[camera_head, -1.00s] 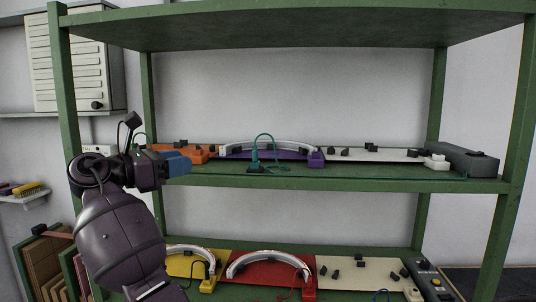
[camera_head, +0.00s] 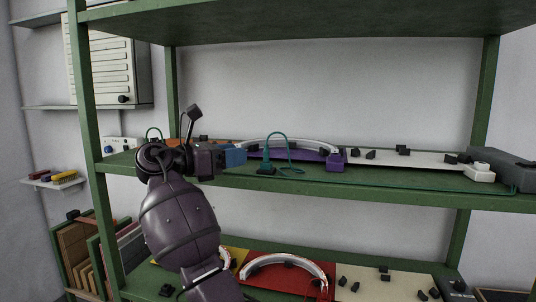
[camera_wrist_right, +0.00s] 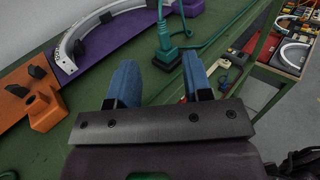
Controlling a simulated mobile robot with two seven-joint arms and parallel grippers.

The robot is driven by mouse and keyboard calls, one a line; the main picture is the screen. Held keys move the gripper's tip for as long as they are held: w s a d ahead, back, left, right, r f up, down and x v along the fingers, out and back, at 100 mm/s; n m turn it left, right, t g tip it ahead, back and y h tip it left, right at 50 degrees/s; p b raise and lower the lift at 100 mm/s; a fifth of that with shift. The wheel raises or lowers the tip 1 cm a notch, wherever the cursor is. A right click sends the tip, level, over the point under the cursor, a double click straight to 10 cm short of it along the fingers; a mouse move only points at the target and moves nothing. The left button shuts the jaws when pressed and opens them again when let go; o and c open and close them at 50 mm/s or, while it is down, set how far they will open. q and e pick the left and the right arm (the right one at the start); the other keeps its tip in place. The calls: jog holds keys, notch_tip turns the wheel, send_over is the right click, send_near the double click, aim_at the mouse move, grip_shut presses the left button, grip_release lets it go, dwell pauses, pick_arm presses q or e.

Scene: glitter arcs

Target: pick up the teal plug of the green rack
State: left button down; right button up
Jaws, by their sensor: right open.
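My right gripper (camera_head: 235,156) is just left of the plug, with blue fingers. In the right wrist view the gripper (camera_wrist_right: 160,82) is open and empty. There the plug (camera_wrist_right: 163,36) stands ahead of the gap between the fingers, not touching them. My left gripper is not in view.
A purple board with a white arc (camera_head: 290,140) lies behind the plug. An orange block (camera_wrist_right: 45,110) is left of the fingers in the wrist view. A white board (camera_head: 410,163) with black clips lies right. The upper shelf (camera_head: 320,22) hangs above; a red board (camera_head: 290,278) lies below.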

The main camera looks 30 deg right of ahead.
aim_at(264, 150)
jog(key=d, duration=0.3)
jog(key=d+p, duration=0.1)
jog(key=d, duration=0.1)
jog(key=s+d+p, duration=0.1)
jog(key=d, duration=0.2)
jog(key=shift+d, duration=0.35)
grip_shut()
